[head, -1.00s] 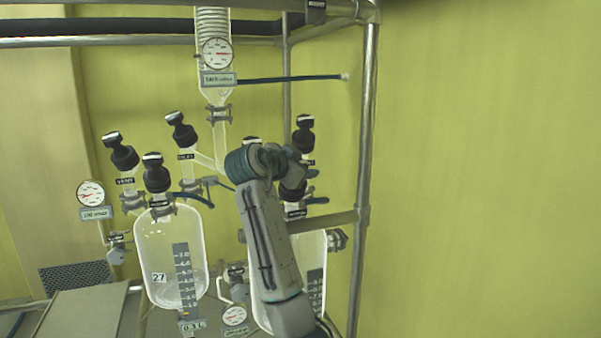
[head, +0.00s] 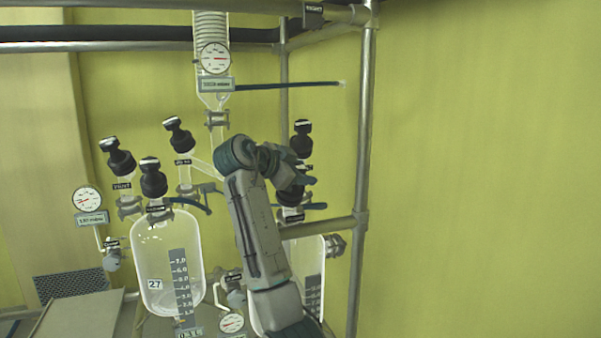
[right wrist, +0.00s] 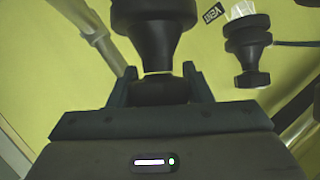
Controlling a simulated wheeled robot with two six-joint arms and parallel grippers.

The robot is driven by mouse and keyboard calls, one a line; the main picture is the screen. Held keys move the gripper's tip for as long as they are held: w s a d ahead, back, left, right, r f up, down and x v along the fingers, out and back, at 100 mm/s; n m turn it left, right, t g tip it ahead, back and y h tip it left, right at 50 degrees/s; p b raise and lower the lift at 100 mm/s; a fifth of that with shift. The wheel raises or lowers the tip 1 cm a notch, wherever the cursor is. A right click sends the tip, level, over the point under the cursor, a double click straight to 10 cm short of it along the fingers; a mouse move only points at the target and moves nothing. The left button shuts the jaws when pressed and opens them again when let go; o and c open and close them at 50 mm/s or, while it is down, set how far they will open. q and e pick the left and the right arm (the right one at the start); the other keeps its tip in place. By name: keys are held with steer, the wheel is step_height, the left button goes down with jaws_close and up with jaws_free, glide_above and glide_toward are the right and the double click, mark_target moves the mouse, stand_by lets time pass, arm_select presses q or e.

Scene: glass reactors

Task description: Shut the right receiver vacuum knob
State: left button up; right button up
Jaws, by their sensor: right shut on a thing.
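My right gripper (head: 298,179) is at a black knob (head: 291,197) above the right glass receiver (head: 312,262). In the right wrist view the gripper (right wrist: 155,92) is shut on this knob (right wrist: 155,32), with one finger on each side of its narrow lower part. The knob's label in the head view is too small to read. The right receiver is partly hidden behind my right arm. My left gripper is not in view.
A second black knob (head: 302,138) stands close behind; it shows in the right wrist view (right wrist: 247,48) near a "Vent" label. The left receiver (head: 170,262) has its own black knobs (head: 152,178). A metal frame post (head: 363,180) stands to the right, with bare wall beyond.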

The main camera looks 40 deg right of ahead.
steer(key=o, duration=1)
steer(key=shift+a, duration=0.3)
steer(key=b+v, duration=0.4)
steer(key=v, duration=0.6)
steer(key=shift+r, duration=0.15)
